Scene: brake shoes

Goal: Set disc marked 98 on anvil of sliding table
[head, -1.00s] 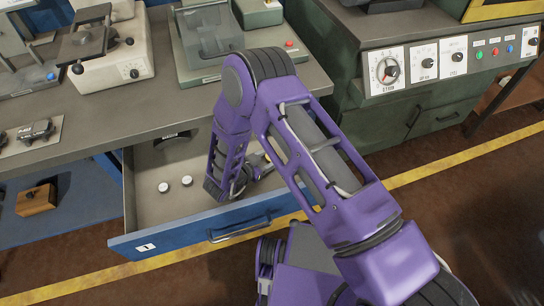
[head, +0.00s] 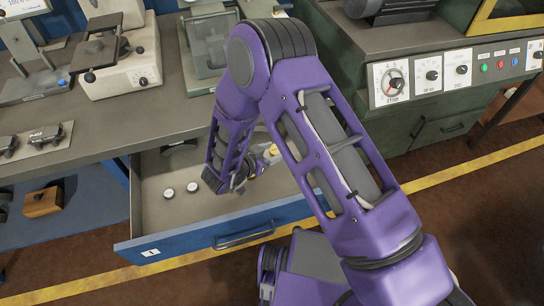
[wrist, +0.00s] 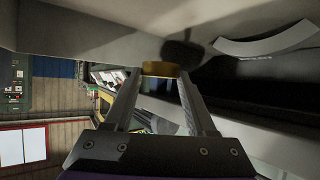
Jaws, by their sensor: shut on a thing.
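My gripper (wrist: 160,76) is shut on a brass-coloured disc (wrist: 160,69), seen edge-on between the fingertips in the wrist view. No marking on it can be read. In the head view my arm hides most of the gripper, which is over the right part of the open drawer (head: 215,228). Two small pale-topped discs (head: 169,193) (head: 192,187) sit in the drawer, left of my arm; their markings are too small to read. A white-based device with a dark plate (head: 95,50) stands on the bench; I cannot tell whether it is the sliding table.
A dark curved piece (head: 178,147) lies at the back of the drawer. The bench top (head: 110,128) has a bare strip along its front. A plate with dark parts (head: 35,140) lies at the left. A green machine with dials (head: 440,75) stands at the right.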

